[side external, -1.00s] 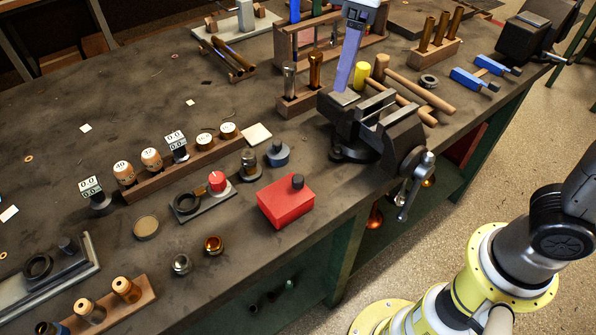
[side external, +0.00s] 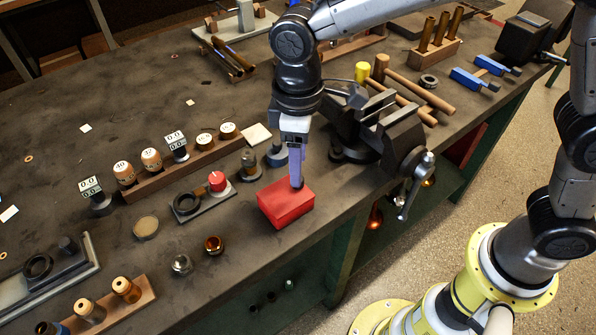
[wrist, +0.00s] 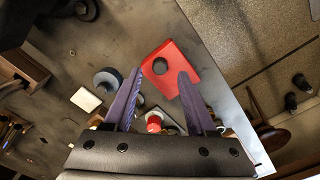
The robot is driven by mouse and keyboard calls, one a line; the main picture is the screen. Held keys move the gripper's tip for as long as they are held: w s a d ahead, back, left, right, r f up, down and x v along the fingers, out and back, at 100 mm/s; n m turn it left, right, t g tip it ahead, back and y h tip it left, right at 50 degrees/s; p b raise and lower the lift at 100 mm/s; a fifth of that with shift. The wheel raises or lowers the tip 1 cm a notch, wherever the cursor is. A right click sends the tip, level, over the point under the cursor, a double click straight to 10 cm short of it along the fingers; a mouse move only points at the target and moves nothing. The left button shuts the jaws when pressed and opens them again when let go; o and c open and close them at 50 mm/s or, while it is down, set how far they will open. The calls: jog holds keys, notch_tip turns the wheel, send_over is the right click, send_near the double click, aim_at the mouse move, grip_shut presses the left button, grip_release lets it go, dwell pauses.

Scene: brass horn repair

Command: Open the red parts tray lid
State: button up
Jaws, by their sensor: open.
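The red parts tray (side external: 286,207) is a small red box near the front edge of the bench, and its lid looks closed. In the wrist view the red tray (wrist: 183,62) shows a round dark knob (wrist: 160,66) on top. My gripper (side external: 297,185) points down over the tray, with its purple fingers at the knob's place and hiding most of it. In the wrist view my gripper (wrist: 160,73) is open, with the knob in line between the fingertips. I cannot tell whether the fingers touch the knob.
A dark vise (side external: 385,135) stands right of the tray. A dark blue-based part (side external: 277,155) stands just behind the tray.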

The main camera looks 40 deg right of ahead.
aim_at(285, 191)
jog(key=shift+f, duration=1.8)
grip_shut()
